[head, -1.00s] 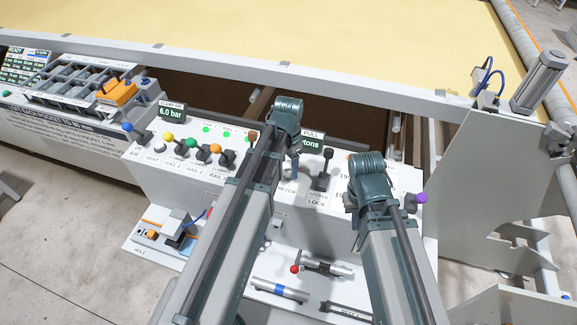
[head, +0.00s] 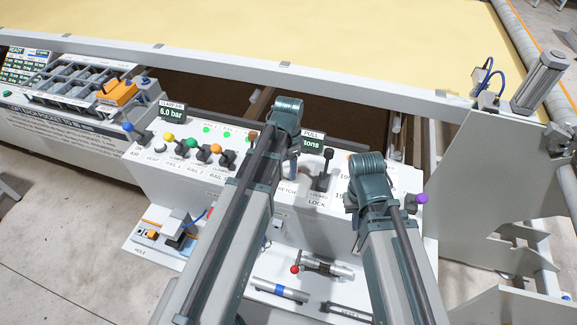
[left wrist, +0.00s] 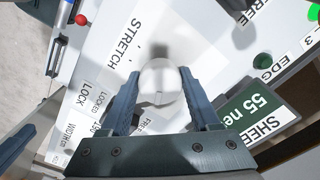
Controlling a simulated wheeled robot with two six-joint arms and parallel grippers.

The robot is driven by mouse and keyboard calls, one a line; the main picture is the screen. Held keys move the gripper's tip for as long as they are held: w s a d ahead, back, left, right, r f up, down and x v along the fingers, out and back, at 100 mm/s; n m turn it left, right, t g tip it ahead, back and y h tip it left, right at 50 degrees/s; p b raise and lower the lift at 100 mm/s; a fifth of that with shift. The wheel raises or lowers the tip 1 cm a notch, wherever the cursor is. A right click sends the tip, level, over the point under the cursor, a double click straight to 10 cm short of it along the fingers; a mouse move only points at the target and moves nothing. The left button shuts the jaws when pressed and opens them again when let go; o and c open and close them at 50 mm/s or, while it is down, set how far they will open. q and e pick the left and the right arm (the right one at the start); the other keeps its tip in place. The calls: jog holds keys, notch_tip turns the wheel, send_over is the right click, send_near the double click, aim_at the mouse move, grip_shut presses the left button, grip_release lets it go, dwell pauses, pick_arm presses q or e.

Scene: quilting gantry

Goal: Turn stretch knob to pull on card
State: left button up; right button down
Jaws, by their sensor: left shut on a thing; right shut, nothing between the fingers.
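The stretch knob (left wrist: 158,82) is a round, pale, shiny knob beside the STRETCH label in the left wrist view. My left gripper (left wrist: 161,97) is shut on it, one blue-grey finger on each side. In the head view my left gripper (head: 291,158) reaches down to the panel and mostly hides the knob. The green pull display (left wrist: 262,118) reads 55 with a cut-off unit; it is partly covered in the head view (head: 311,143). My right gripper (head: 351,205) is empty over the panel's right part, its fingertips mostly hidden by my arm.
A black lock lever (head: 324,166) stands just right of the left gripper. Coloured valve knobs (head: 191,144) line the panel's left part. A purple knob (head: 421,198) is at the right edge. Tools with a red ball (head: 295,269) lie on the lower shelf.

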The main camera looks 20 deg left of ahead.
aim_at(288, 166)
pick_arm(q)
jog(key=o, duration=1.4)
jog(key=shift+c, duration=0.2)
jog(key=shift+r, duration=0.15)
notch_tip(288, 166, up, 14)
jog(key=p, duration=1.4)
jog(key=shift+f, duration=0.2)
jog(key=shift+f, duration=0.1)
jog(key=s+d+f+n+y+b, duration=0.1)
jog(key=s+d+f+n+b, duration=0.5)
jog(key=s+d, duration=0.5)
jog(key=s+f+b, duration=0.2)
jog(key=s, duration=0.1)
